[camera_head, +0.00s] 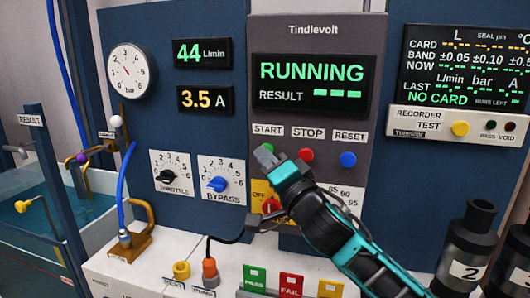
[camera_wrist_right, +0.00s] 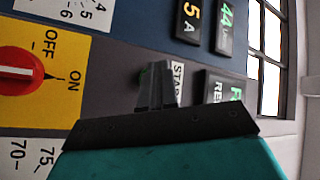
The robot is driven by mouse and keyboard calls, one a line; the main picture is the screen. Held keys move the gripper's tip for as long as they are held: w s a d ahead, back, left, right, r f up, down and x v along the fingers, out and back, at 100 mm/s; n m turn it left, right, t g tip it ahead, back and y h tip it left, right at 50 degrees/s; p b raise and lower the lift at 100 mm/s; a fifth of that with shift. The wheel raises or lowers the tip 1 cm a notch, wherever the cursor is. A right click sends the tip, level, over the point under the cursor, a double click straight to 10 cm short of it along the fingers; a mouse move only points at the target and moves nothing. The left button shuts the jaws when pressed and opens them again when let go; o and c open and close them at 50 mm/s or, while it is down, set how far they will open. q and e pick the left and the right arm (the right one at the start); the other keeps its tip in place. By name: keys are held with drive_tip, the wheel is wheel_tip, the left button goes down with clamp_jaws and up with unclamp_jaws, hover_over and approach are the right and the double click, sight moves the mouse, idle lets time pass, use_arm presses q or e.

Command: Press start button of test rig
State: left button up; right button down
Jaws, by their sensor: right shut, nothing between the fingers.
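The test rig panel (camera_head: 312,110) fills the middle of the head view, with a lit display (camera_head: 312,85) reading RUNNING and RESULT dashes. The green start button (camera_head: 267,147) sits under the START label (camera_head: 268,130), partly hidden by my right gripper (camera_head: 266,156). The right gripper is shut and empty, its fingertips at the button; I cannot tell whether they touch it. In the right wrist view the shut fingers (camera_wrist_right: 156,84) point at the panel beside the START label (camera_wrist_right: 178,82), with a little green showing at their edge. My left gripper is not in view.
A red stop button (camera_head: 306,155) and a blue reset button (camera_head: 348,159) sit to the right. The yellow on/off switch plate (camera_wrist_right: 40,75) is close by. Black numbered cylinders (camera_head: 467,248) stand at right.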

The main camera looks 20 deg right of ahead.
drive_tip(key=s+a, duration=0.2)
drive_tip(key=s, duration=0.1)
drive_tip(key=s+a, duration=0.1)
drive_tip(key=shift+s, duration=0.3)
drive_tip(key=shift+f, duration=0.1)
idle(0.5)
drive_tip(key=s+d+f+n+g+h, duration=0.2)
drive_tip(key=s+f+g, duration=0.25)
drive_tip(key=f, duration=0.55)
drive_tip(key=s+d+f+n+g+h, duration=0.2)
drive_tip(key=s+f+g, duration=0.25)
drive_tip(key=f, duration=0.55)
drive_tip(key=s+d+f+n+g, duration=0.1)
drive_tip(key=s+f+n+g, duration=0.4)
drive_tip(key=s, duration=0.5)
drive_tip(key=s+f+n+g, duration=0.3)
drive_tip(key=s+f, duration=0.4)
drive_tip(key=s, duration=0.3)
drive_tip(key=w+a+f+t+y, duration=0.2)
drive_tip(key=w+f+t, duration=0.5)
drive_tip(key=f, duration=0.1)
drive_tip(key=shift+w+a+f+t, duration=0.3)
